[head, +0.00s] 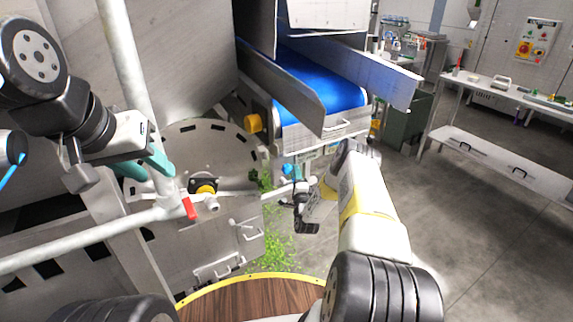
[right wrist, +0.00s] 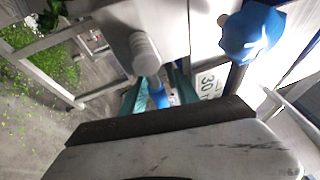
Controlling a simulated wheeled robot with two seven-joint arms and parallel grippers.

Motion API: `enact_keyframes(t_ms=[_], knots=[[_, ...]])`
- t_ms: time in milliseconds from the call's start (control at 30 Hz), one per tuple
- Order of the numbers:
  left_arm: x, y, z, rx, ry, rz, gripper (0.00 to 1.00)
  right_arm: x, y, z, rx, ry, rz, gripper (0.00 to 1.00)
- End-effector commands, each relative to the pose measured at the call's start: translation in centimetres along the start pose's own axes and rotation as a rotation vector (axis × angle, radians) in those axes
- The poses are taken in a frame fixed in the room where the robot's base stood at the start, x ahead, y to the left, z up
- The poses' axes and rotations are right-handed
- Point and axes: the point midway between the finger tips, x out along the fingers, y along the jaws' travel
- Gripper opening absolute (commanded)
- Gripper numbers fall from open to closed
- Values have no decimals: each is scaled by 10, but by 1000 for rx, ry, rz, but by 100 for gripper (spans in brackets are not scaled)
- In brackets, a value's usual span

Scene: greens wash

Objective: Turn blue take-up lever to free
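In the right wrist view a blue lever (right wrist: 158,95) shows between the two teal fingertips of my right gripper (right wrist: 159,92), below a grey metal cylinder. The fingers stand apart on either side of it; I see no clear contact. Much of the lever is hidden behind the gripper body. A blue lobed knob (right wrist: 252,32) is to its upper right. In the head view my right gripper (head: 298,190) is below the blue conveyor's end, small and partly hidden. My left gripper (head: 145,165) is by an upright pipe at the left, its teal fingers apart.
The blue conveyor belt (head: 320,85) has metal side guards above my right arm. A pipe with a red handle (head: 190,207) crosses near my left gripper. Green scraps (head: 275,240) litter the floor. A steel bench (head: 500,88) stands at right; floor before it is clear.

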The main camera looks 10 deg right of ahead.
Motion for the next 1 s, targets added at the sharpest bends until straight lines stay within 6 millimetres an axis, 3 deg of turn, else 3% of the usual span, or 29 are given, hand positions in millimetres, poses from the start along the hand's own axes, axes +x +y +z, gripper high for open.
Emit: enact_keyframes(t_ms=[100, 300, 1000], knots=[[0, 0, 0, 0, 0, 0, 36, 0, 0, 0, 0, 0, 0, 35], [0, 0, 0, 0, 0, 0, 36, 0, 0, 0, 0, 0, 1, 0], [0, 0, 0, 0, 0, 0, 36, -1, 1, 0, -1, 0, 2, 0]])
